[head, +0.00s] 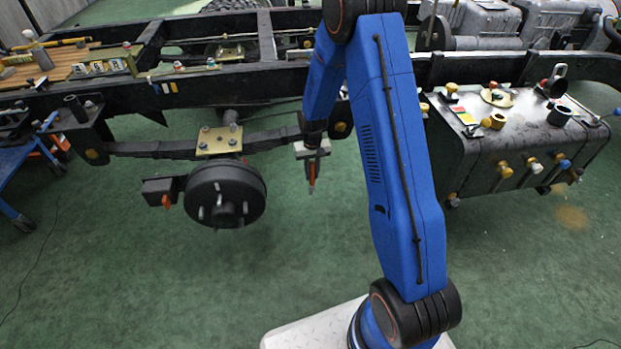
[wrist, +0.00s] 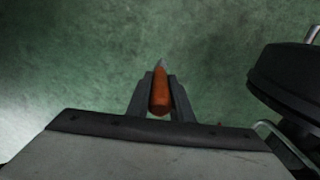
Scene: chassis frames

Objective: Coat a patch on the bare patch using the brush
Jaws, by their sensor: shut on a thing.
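My gripper (head: 312,160) hangs pointing down in front of the chassis rail, right of the wheel hub, over open floor. It is shut on a slim orange-handled tool, which I take to be the brush (head: 311,178); its tip points down. In the wrist view the orange handle (wrist: 160,98) sits between the two dark fingers of my gripper (wrist: 160,80), with a small grey tip beyond. The tip touches nothing that I can see. I cannot pick out the bare patch with certainty; my blue arm covers part of the rail.
The black wheel hub (head: 225,193) hangs left of my gripper and shows in the wrist view (wrist: 285,78). The leaf spring (head: 180,146) runs behind. A dark tank (head: 520,150) with several coloured caps stands right. A blue cart (head: 15,180) is far left. Green floor is mostly clear.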

